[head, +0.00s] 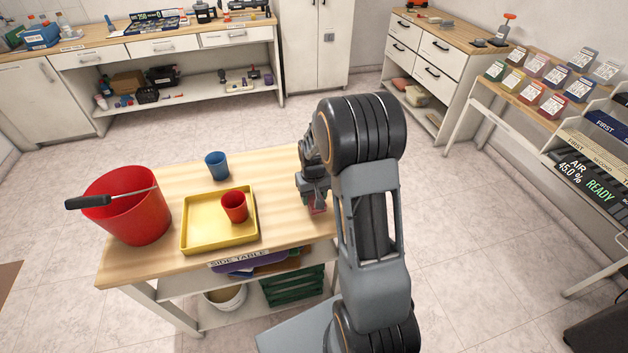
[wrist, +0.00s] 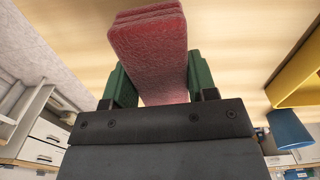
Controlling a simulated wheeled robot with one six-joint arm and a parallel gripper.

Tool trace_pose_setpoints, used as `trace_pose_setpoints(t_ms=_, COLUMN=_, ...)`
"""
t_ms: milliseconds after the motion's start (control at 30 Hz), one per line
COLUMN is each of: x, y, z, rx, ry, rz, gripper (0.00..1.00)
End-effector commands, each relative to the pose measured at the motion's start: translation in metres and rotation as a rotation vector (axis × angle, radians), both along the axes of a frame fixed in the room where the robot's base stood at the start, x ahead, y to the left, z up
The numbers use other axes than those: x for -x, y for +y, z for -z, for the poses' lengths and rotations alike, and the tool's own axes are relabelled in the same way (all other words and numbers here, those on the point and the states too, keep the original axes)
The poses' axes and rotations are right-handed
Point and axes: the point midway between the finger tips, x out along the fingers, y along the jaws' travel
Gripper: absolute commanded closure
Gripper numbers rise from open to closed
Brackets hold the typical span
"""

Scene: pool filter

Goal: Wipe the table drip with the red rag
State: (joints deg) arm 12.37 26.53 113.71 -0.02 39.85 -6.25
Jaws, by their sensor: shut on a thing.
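My gripper (head: 314,198) is over the right part of the wooden side table (head: 275,165). It is shut on the folded red rag (wrist: 150,45), which sits between the green finger pads in the wrist view. In the head view only a small part of the red rag (head: 317,208) shows below the gripper, close to the tabletop. I cannot tell whether the rag touches the wood. No drip can be made out on the visible tabletop; my arm and gripper hide part of its right side.
A yellow tray (head: 247,238) holding a red cup (head: 234,206) lies left of my gripper. A blue cup (head: 217,165) stands behind the tray. A red bucket (head: 130,213) with a dark-handled tool across it stands at the table's left end. Bare wood lies between tray and gripper.

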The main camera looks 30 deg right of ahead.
Motion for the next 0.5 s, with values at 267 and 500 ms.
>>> trace_pose_setpoints(t_ms=267, x=-0.001, y=0.001, z=-0.030, rx=0.000, ry=-0.002, rz=0.000, gripper=0.70)
trace_pose_setpoints(t_ms=500, x=-0.001, y=0.001, z=-0.048, rx=0.000, ry=-0.002, rz=-0.002, gripper=0.70)
